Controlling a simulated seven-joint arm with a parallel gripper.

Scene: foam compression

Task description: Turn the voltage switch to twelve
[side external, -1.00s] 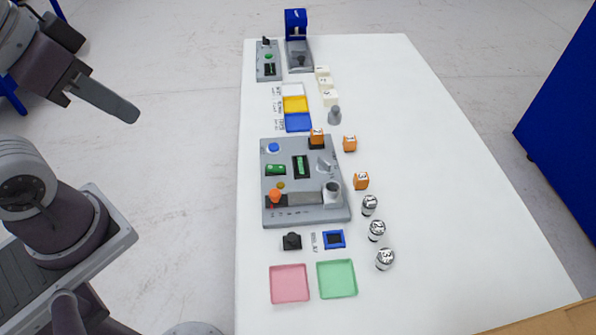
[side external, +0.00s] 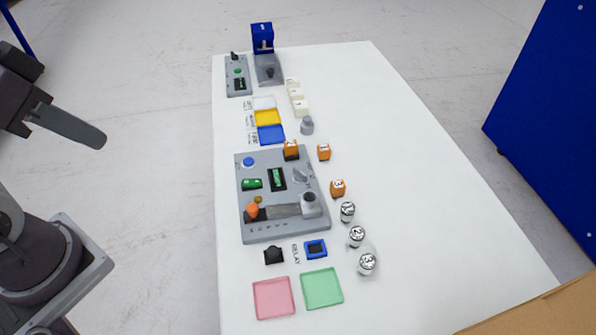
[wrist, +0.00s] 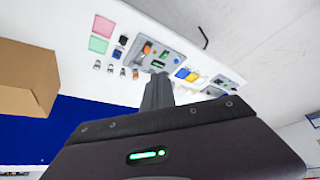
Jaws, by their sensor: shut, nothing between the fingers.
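The large grey control panel (side external: 283,232) lies on the white table in the side view. A light grey pointer knob (side external: 300,175) sits at its right side, with small marks beside it too small to read. A smaller grey panel (side external: 238,72) at the far left end carries a black knob (side external: 234,56). I cannot tell which knob is the voltage switch. My gripper (side external: 100,139) is shut and empty, off the table's left edge, well apart from both panels. In the wrist view my fingers (wrist: 157,88) are together, and the large panel (wrist: 172,50) shows beyond them.
An orange knob (side external: 252,211) and a grey cylinder (side external: 311,204) stand on the panel. Orange blocks (side external: 337,188) and numbered metal cylinders (side external: 356,237) stand right of it. Pink (side external: 273,298) and green (side external: 322,288) trays lie in front. The table's right side is clear.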

